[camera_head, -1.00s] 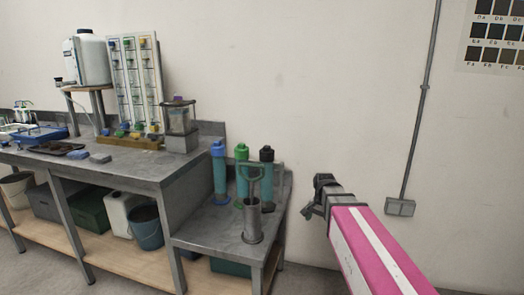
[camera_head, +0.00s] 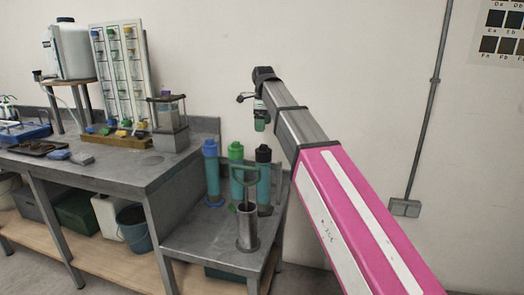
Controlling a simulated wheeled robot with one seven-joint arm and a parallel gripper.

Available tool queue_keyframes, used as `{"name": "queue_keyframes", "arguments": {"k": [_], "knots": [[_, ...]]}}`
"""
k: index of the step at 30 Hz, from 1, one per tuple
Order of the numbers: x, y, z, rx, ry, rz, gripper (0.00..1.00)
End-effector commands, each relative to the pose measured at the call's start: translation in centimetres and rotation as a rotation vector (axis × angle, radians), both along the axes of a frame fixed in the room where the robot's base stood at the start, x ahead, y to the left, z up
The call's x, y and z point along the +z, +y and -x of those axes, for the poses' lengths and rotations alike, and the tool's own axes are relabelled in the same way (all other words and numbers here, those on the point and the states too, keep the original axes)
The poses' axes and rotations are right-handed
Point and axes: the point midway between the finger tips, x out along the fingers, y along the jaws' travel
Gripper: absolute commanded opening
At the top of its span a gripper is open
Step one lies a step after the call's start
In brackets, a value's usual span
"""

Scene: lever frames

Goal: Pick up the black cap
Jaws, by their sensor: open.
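The black cap (camera_head: 263,152) tops the rightmost of three teal cylinders (camera_head: 264,186) on the low grey bench. A green cap (camera_head: 236,151) and a blue cap (camera_head: 210,147) top the other two cylinders to its left. My gripper (camera_head: 260,125) hangs at the end of my extended arm, above the black cap in the picture, with a gap between them. It is open and appears empty, though its fingers are small and hard to make out. How far it is from the cap in depth is unclear.
The higher bench (camera_head: 120,168) at left carries a clear-sided device (camera_head: 170,120) and a rack (camera_head: 120,75). The wall lies close behind; open floor shows at right.

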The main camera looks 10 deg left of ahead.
Motion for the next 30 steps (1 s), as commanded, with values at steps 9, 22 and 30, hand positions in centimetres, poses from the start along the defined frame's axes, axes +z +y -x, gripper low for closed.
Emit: {"name": "queue_keyframes", "arguments": {"k": [9, 22, 30], "knots": [[-1.9, 0.3, 0.2, -0.023, 0.001, 0.001, 1.0], [-6.0, 0.2, -0.1, -0.021, 0.001, 0.0, 1.0], [-9.5, -0.1, -0.3, -0.021, 0.0, 0.0, 1.0]]}}
